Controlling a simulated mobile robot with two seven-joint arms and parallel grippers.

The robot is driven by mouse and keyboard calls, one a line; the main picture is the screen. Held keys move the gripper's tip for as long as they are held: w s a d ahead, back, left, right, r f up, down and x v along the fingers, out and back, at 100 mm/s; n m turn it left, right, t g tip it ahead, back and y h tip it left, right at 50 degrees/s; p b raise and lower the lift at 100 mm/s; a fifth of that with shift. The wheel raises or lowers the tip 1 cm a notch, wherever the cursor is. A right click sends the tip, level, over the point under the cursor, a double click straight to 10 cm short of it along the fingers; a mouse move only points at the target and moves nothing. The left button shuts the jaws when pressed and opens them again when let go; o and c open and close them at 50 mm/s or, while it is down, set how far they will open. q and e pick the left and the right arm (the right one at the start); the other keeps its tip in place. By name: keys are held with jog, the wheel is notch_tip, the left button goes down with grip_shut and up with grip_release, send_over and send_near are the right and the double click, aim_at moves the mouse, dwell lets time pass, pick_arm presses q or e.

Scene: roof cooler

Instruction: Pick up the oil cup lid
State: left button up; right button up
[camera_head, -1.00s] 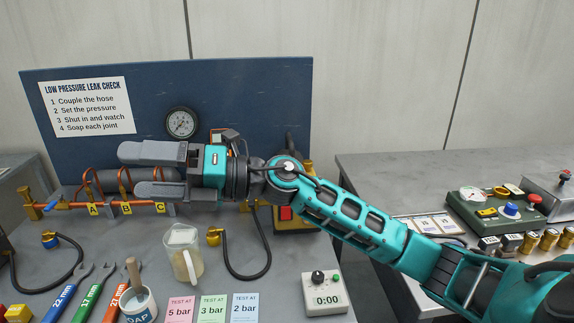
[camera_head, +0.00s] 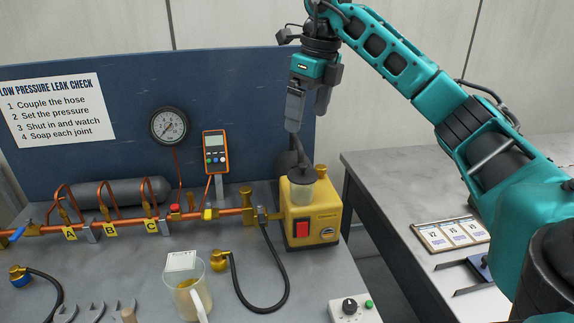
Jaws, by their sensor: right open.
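The yellow pump (camera_head: 312,222) stands on the bench at the right end of the copper pipe. A clear oil cup (camera_head: 302,192) sits on its top, with a grey lid (camera_head: 302,174) on the cup. My right gripper (camera_head: 306,122) points down above the cup and lid, with its two grey fingers apart and nothing between them. The fingertips are clear of the lid in the picture; the exact gap in depth is hard to tell. My left gripper is not in view.
A dark upright part (camera_head: 297,152) shows behind the cup. A jug (camera_head: 188,295) and a black hose (camera_head: 275,303) lie in front. A second bench (camera_head: 400,190) is at right.

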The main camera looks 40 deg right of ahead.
jog(key=b, duration=0.2)
send_over(304, 165)
jog(key=f, duration=0.6)
jog(key=shift+s+a+f, duration=0.25)
jog(key=shift+f, duration=0.1)
jog(key=f, duration=0.5)
jog(key=shift+w+d+f, duration=0.2)
jog(key=shift+d+f, duration=0.05)
jog(key=shift+d, duration=0.1)
jog(key=shift+f, duration=0.25)
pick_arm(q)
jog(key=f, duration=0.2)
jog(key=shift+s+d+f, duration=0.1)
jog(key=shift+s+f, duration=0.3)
pick_arm(e)
jog(key=shift+c, duration=0.3)
jog(key=c, duration=1)
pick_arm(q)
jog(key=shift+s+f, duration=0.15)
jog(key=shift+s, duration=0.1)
pick_arm(e)
jog(key=shift+r, duration=0.1)
